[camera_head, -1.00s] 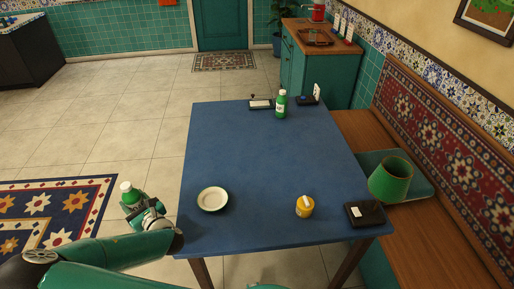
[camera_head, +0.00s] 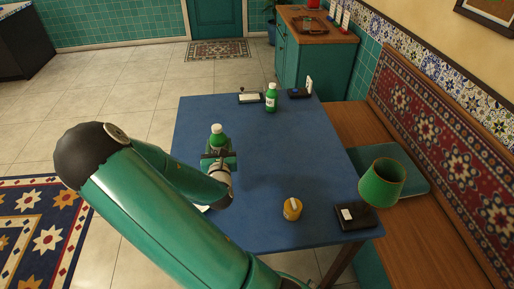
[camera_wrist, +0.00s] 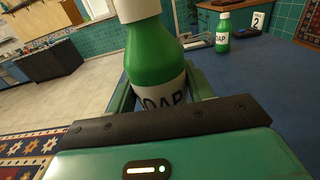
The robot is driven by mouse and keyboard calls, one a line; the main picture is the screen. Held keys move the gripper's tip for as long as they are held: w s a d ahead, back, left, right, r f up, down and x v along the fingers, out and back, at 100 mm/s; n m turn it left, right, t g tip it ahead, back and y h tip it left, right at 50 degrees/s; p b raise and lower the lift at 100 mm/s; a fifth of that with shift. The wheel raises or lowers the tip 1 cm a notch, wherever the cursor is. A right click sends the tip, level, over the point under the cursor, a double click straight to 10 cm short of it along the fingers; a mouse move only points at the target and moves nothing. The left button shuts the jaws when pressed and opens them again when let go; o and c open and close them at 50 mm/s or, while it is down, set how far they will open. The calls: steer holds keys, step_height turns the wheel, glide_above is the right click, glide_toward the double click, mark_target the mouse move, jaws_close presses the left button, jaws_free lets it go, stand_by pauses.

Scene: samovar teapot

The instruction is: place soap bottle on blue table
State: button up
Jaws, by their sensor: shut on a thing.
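A green soap bottle with a white cap (camera_head: 217,138) is held upright in my gripper (camera_head: 218,160) over the left part of the blue table (camera_head: 285,155). In the wrist view the held bottle (camera_wrist: 155,55) fills the middle, its label partly hidden behind my gripper (camera_wrist: 160,100). My gripper is shut on it. I cannot tell whether its base touches the table. A second green soap bottle (camera_head: 271,98) stands at the table's far side; it also shows in the wrist view (camera_wrist: 222,35).
A yellow pot (camera_head: 292,209) and a dark box (camera_head: 355,216) are at the near right. Dark flat items (camera_head: 299,93) lie at the far edge. My arm mostly hides the plate. A green lampshade-like vessel (camera_head: 382,183) is on the bench. The table's middle is clear.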

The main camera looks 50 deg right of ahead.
steer(key=s+d+r+m+g+h, duration=0.2)
steer(key=s+d+m+g, duration=0.4)
steer(key=s, duration=0.5)
steer(key=s+d+r+m+g+h, duration=0.1)
steer(key=s+d+g+h, duration=0.25)
steer(key=s+d, duration=0.6)
steer(key=shift+y, duration=0.35)
steer(key=shift+w+d+f, duration=0.5)
steer(key=shift+d+f, duration=1.3)
steer(key=shift+f, duration=0.35)
steer(key=shift+w+d+f, duration=0.45)
steer(key=shift+d+f, duration=1.3)
steer(key=shift+f, duration=0.35)
steer(key=shift+w+d+f, duration=0.5)
steer(key=shift+d+f, duration=1.3)
steer(key=shift+f, duration=0.35)
steer(key=o, duration=1.2)
steer(key=shift+f, duration=0.15)
